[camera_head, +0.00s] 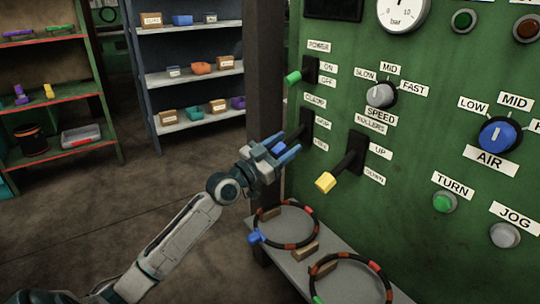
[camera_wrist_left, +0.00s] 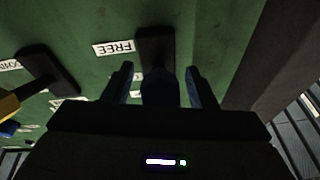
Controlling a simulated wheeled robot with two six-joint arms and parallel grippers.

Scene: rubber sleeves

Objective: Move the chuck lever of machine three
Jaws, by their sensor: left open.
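A lever with a dark shaft (camera_head: 293,136) comes out of a black slotted plate (camera_head: 307,125) on the green machine panel. Its label above is small and looks like "CLAMP"; I cannot read "chuck" anywhere. My left gripper (camera_head: 280,149) is open at this lever's outer end, its blue fingers on either side. In the left wrist view, the lever's dark bluish knob (camera_wrist_left: 160,88) stands between the two fingertips (camera_wrist_left: 158,82), with gaps at both sides. A "FREE" label (camera_wrist_left: 114,47) is beside the plate. My right gripper is not in view.
The yellow-knobbed rollers lever (camera_head: 326,182) is close by, lower right. A green-tipped power lever (camera_head: 293,78) sits above. A dark post (camera_head: 265,80) stands just left of the panel. Below, a grey bench (camera_head: 345,285) carries two banded rings (camera_head: 284,246). Shelves stand behind.

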